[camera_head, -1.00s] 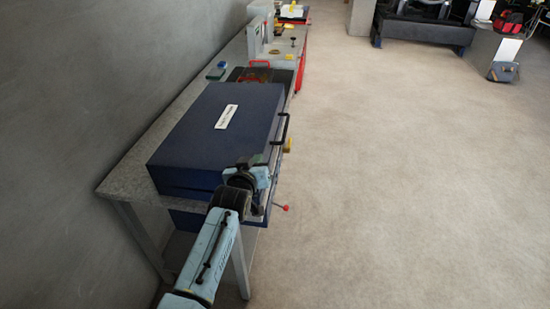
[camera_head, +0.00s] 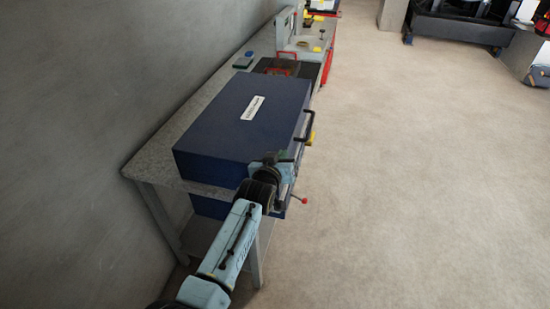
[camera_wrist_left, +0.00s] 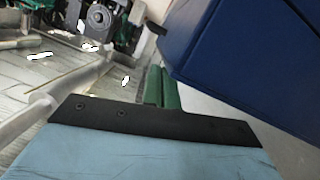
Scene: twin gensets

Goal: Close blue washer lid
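The blue washer (camera_head: 235,125) is a large dark-blue box at the bench, with a white label on its lid (camera_head: 280,98). The lid looks down or nearly down; I cannot tell whether a gap is left under it. A black handle (camera_head: 308,125) is on its right side. My left gripper (camera_head: 287,166) is at the washer's near right corner, beside the front face. In the left wrist view its green fingers (camera_wrist_left: 163,88) lie close together with nothing visible between them. The washer's blue side (camera_wrist_left: 240,60) is close by on the right there. My right gripper is out of view.
A grey bench (camera_head: 160,160) runs along the wall on the left. A red-handled tray (camera_head: 285,66) and a small green-blue item (camera_head: 243,62) are behind the washer. A red-tipped lever (camera_head: 303,200) sticks out below my gripper. The floor to the right is clear.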

